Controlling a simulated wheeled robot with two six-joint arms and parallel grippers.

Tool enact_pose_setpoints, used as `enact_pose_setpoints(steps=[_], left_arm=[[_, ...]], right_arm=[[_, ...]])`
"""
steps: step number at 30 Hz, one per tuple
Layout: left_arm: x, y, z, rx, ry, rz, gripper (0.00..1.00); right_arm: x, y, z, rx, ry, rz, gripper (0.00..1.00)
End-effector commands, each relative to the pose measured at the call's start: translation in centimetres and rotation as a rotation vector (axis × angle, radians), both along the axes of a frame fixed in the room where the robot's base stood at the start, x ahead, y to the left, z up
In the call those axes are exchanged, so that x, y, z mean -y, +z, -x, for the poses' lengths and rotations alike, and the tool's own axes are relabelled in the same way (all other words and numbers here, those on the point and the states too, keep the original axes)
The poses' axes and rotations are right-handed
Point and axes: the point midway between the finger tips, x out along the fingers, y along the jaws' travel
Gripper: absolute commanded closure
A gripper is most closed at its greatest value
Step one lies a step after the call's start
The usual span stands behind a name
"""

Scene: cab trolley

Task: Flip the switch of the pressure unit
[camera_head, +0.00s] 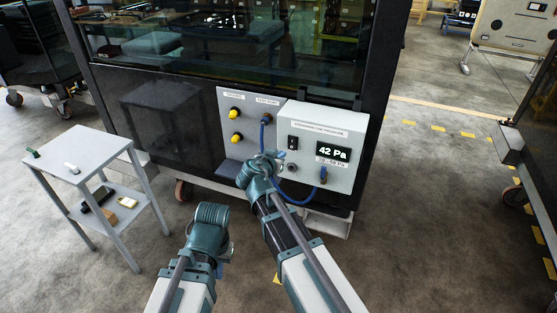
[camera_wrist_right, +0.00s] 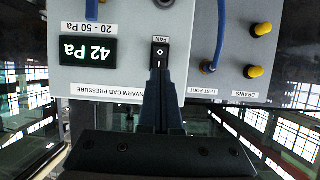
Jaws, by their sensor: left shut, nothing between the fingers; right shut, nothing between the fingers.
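The pressure unit (camera_head: 345,122) is a light grey box on the front of the dark cab. Its display (camera_head: 333,152) reads 42 Pa. Its black rocker switch (camera_head: 292,143) is at the box's left side. In the right wrist view, which is upside down, the switch (camera_wrist_right: 160,54) shows O and I marks beside a FAN label. Which side is pressed in I cannot tell. My right gripper (camera_head: 266,157) is shut and empty; its fingertips (camera_wrist_right: 155,74) are right by the switch's I end, contact unclear. My left gripper (camera_head: 226,252) is low, away from the panel, its fingers mostly hidden.
A blue hose (camera_head: 263,135) runs from the test port (camera_head: 267,118) on the left panel, behind my right gripper, to a fitting (camera_head: 323,174) on the unit. Yellow drain knobs (camera_head: 235,113) sit further left. A small grey table (camera_head: 85,150) with small items stands left.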

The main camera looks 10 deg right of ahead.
Motion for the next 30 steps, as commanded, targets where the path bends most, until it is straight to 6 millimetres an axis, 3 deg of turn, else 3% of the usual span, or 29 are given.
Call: enact_pose_setpoints(steps=[3,12,19,30], left_arm=[[0.0,-1.5,0.0,0.000,0.000,0.000,1.00],[0.0,-3.3,0.0,0.000,0.000,0.000,1.00],[0.0,-3.7,0.0,0.000,0.000,0.000,1.00],[0.0,-3.7,0.0,0.000,0.000,0.000,1.00]], right_arm=[[1.4,-1.5,-2.4,0.000,-0.003,-0.001,1.00],[4.0,-3.3,-6.1,0.001,0.000,-0.001,1.00],[4.8,-3.7,-7.2,0.001,0.001,-0.001,1.00],[4.9,-3.7,-7.3,0.000,0.001,0.000,1.00]])
